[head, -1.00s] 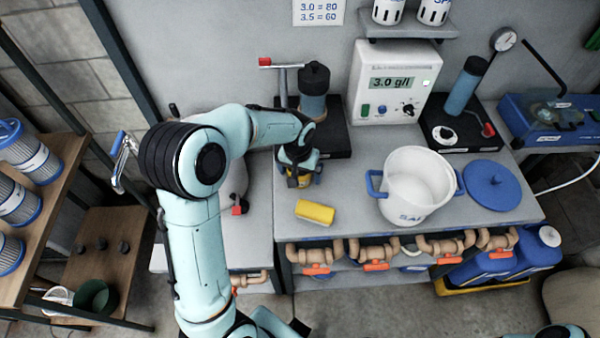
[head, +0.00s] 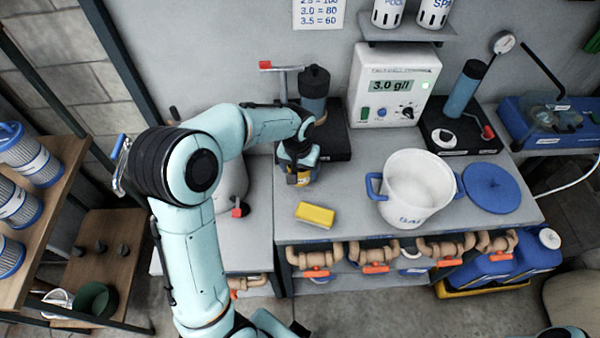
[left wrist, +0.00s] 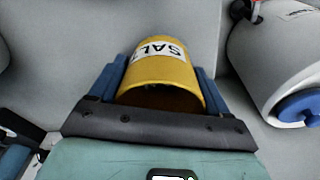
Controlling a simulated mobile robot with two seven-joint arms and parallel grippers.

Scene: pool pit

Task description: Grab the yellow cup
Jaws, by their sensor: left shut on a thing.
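The yellow cup (left wrist: 158,70) with a white label reading "SAL" sits between the blue fingers of my left gripper (left wrist: 155,85) in the left wrist view. The fingers press on both its sides, and its dark open mouth faces the camera. In the head view my left gripper (head: 298,174) is over the left part of the grey bench, and only a little yellow of the cup shows under it. I cannot tell whether the cup touches the bench. My right gripper is not in view.
A yellow block (head: 315,214) lies near the bench's front edge. A white bucket (head: 410,190) with blue handles and a blue lid (head: 491,188) stand to the right. A dark pump-like cylinder (head: 314,90) is behind my gripper. A pale rounded container (head: 232,180) is on its left.

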